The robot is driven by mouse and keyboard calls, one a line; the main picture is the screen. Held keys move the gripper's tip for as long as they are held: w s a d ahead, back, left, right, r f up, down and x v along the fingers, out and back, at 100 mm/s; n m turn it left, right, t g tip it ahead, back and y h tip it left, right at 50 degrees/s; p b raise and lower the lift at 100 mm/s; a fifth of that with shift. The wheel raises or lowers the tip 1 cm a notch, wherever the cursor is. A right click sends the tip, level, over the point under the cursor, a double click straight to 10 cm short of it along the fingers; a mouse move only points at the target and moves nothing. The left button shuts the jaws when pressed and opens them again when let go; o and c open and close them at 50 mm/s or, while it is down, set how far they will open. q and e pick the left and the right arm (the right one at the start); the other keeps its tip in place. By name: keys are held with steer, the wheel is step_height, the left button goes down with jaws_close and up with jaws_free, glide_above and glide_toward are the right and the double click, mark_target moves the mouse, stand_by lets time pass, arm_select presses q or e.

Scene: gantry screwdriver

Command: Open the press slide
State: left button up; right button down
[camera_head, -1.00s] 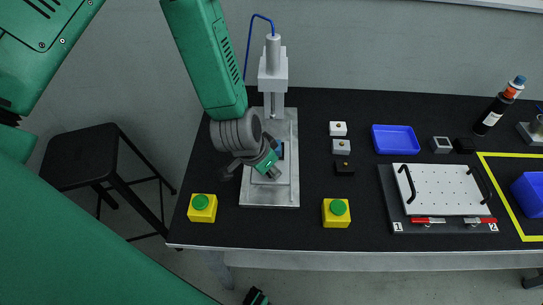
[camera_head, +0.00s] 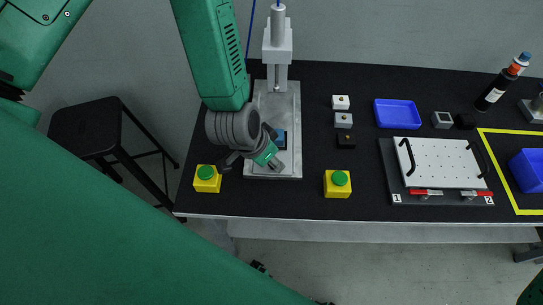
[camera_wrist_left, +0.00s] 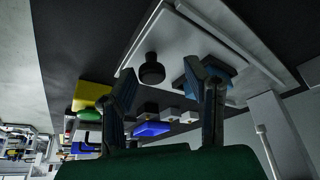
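The press (camera_head: 291,116) has a light grey base plate and a white upright head on a column at its back. A blue block (camera_head: 281,140) sits on the plate. In the left wrist view, a round black knob (camera_wrist_left: 152,70) stands on the plate, and the blue block (camera_wrist_left: 190,86) is partly hidden behind a finger. My left gripper (camera_head: 262,152) is over the plate's near left part and hides some of it. In the left wrist view, my left gripper (camera_wrist_left: 166,100) has its fingers apart, with nothing visibly held. My right gripper is not clearly seen.
Yellow boxes with green buttons stand left (camera_head: 206,179) and right (camera_head: 337,184) of the press. Small blocks (camera_head: 342,120), a blue tray (camera_head: 398,114) and a white plate with handles (camera_head: 440,163) lie to the right. A black stool (camera_head: 85,130) is left of the table.

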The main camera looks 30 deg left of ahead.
arm_select(q)
steer(key=shift+r, duration=0.3)
steer(key=v, duration=0.5)
steer(key=shift+d+r, duration=0.2)
steer(key=shift+s+a+r, duration=0.1)
steer(key=shift+s+r, duration=0.1)
steer(key=shift+r, duration=0.15)
steer(key=shift+s+a+r, duration=0.15)
steer(key=shift+a+r, duration=0.05)
steer(key=shift+a, duration=0.15)
steer(key=shift+d, duration=0.15)
arm_select(e)
steer(key=shift+d, duration=0.2)
